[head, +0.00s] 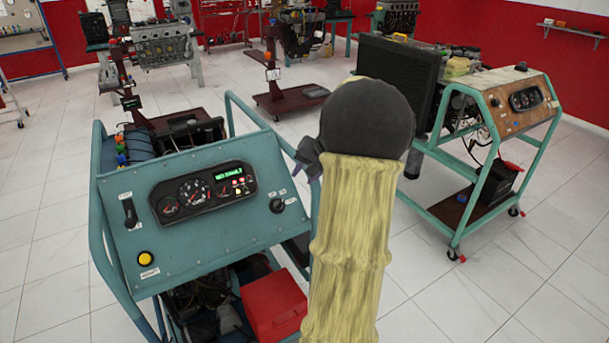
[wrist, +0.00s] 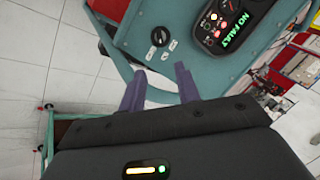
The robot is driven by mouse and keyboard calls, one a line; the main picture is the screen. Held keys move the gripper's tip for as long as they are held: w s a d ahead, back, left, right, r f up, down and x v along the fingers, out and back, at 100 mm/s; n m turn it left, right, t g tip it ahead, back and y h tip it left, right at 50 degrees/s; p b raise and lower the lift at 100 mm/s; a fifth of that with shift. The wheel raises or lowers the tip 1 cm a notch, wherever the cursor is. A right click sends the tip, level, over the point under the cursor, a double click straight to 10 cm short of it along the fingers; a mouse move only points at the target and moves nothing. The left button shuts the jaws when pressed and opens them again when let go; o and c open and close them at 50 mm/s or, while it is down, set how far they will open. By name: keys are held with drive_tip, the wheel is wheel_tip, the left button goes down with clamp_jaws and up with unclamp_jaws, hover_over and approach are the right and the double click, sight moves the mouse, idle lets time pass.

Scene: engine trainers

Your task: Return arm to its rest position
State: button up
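My arm, in a yellow sleeve with a dark rounded end, reaches up through the middle of the head view. My gripper (wrist: 160,72) shows two purple fingers, spread apart with nothing between them. In the head view only a small dark part of it (head: 309,158) shows left of the arm's end; the rest is hidden. The teal engine trainer panel (head: 215,238) is beside it. In the wrist view the panel's black rotary switch (wrist: 160,37) lies beyond the fingertips, apart from them. The panel display (wrist: 234,27) reads NO FAULT in green.
A second trainer with a brown panel (head: 518,102) stands at the right, by a black screen (head: 394,88). A red box (head: 272,305) sits low in the teal trainer's frame. Engine stands are at the back. White tiled floor (head: 433,290) lies open between the two trainers.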

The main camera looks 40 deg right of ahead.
idle(0.3)
drive_tip(key=a+n+g+p, duration=0.3)
drive_tip(key=a+n+p, duration=0.15)
drive_tip(key=a, duration=1.55)
drive_tip(key=s+a+n+p, duration=0.3)
drive_tip(key=s+a+n, duration=0.3)
drive_tip(key=s+a, duration=0.5)
drive_tip(key=a, duration=0.4)
drive_tip(key=shift+f+g+h, duration=0.25)
drive_tip(key=shift+g+h, duration=0.15)
drive_tip(key=shift+a, duration=0.1)
